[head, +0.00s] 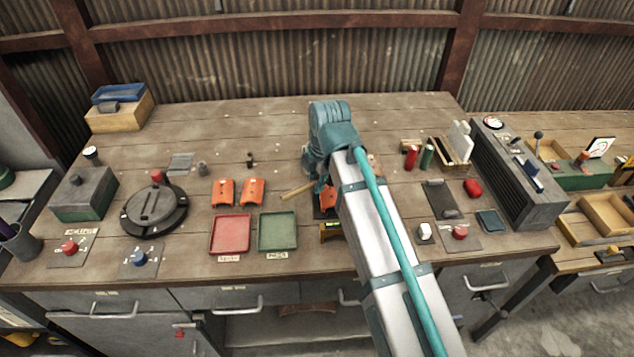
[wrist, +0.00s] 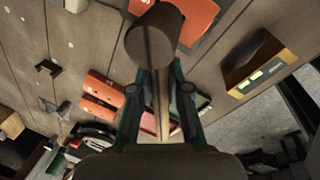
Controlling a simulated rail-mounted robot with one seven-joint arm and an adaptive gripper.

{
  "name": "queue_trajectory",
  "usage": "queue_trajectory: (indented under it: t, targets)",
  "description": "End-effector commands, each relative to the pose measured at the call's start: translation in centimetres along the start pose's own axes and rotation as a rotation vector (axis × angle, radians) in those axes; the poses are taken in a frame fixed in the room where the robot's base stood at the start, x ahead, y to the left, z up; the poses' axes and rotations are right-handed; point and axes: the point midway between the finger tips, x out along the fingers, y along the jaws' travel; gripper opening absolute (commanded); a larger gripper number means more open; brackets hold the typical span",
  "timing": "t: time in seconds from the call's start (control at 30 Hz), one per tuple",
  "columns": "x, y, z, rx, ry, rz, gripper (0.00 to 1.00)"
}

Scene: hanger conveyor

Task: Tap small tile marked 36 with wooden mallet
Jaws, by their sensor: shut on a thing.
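My gripper (head: 320,184) is above the middle of the bench, shut on the wooden mallet. In the head view the mallet's pale handle (head: 296,192) sticks out to the left of my gripper. In the wrist view the mallet's round brown head (wrist: 155,38) is in front of my fingers (wrist: 158,90). An orange tile (head: 325,203) lies under my gripper, partly hidden by my arm; it also shows behind the mallet head in the wrist view (wrist: 190,14). Two more orange tiles (head: 223,192) (head: 253,191) lie to the left. I cannot read any tile's number.
A red tray (head: 230,252) and a green tray (head: 278,249) stand at the front, left of my arm. A yellow box with a display (wrist: 262,68) is near the orange tile. A round dark turntable (head: 154,228) stands at left. The back of the bench is mostly clear.

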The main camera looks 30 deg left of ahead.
Motion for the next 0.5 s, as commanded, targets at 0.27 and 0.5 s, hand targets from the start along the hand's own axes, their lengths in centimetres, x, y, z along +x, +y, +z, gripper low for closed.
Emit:
queue_trajectory:
  t: [0.27, 0.5]
  targets:
    - [-2.3, 0.5, 0.0, 0.000, 0.000, 0.000, 0.00]
    - [-3.9, 0.8, 0.0, 0.000, 0.000, 0.000, 0.00]
